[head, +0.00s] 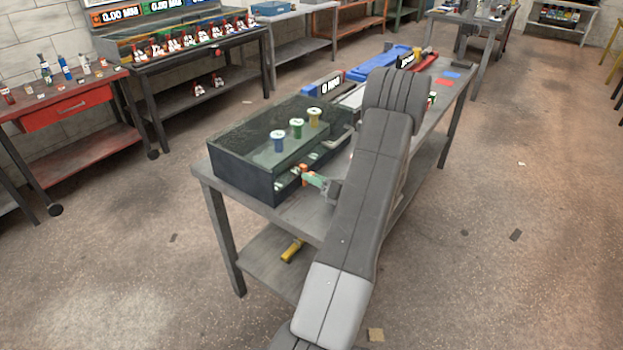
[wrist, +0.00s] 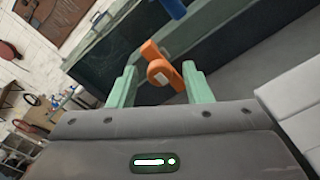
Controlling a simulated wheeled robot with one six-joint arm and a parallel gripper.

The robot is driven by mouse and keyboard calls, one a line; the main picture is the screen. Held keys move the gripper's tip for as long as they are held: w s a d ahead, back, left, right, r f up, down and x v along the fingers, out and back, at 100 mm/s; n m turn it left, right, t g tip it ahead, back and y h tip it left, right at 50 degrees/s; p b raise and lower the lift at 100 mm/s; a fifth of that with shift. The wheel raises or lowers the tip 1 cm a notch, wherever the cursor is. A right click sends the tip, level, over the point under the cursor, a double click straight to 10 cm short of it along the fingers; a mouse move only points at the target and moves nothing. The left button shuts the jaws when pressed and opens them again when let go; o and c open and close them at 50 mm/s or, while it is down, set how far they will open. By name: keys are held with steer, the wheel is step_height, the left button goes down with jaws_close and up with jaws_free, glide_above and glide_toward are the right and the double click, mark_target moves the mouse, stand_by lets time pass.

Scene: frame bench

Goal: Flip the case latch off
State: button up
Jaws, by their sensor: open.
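The case (head: 240,168) is a dark box with clear upper walls on the near end of the grey bench. Its latch (head: 304,170) is a small orange piece on the case's front side. In the wrist view the orange latch (wrist: 160,70) shows large, with a pale square at its middle. My gripper (head: 312,178) is at the case front, close to the latch. In the wrist view the two green fingers of my gripper (wrist: 158,84) are apart, one on each side of the latch. I cannot tell whether either finger touches it.
Blue, green and yellow-topped pieces (head: 297,128) stand at the case top. Farther along the grey bench (head: 222,178) lie a blue tray (head: 378,62) and a display. A yellow tool (head: 292,249) lies on the lower shelf. The floor around the bench is mostly clear.

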steer(key=b+v, duration=0.2)
steer(key=v, duration=1)
steer(key=shift+s+d, duration=0.2)
steer(key=p+x, duration=0.2)
steer(key=x, duration=1.1)
steer(key=shift+w+a+p, duration=0.3)
steer(key=shift+d, duration=0.1)
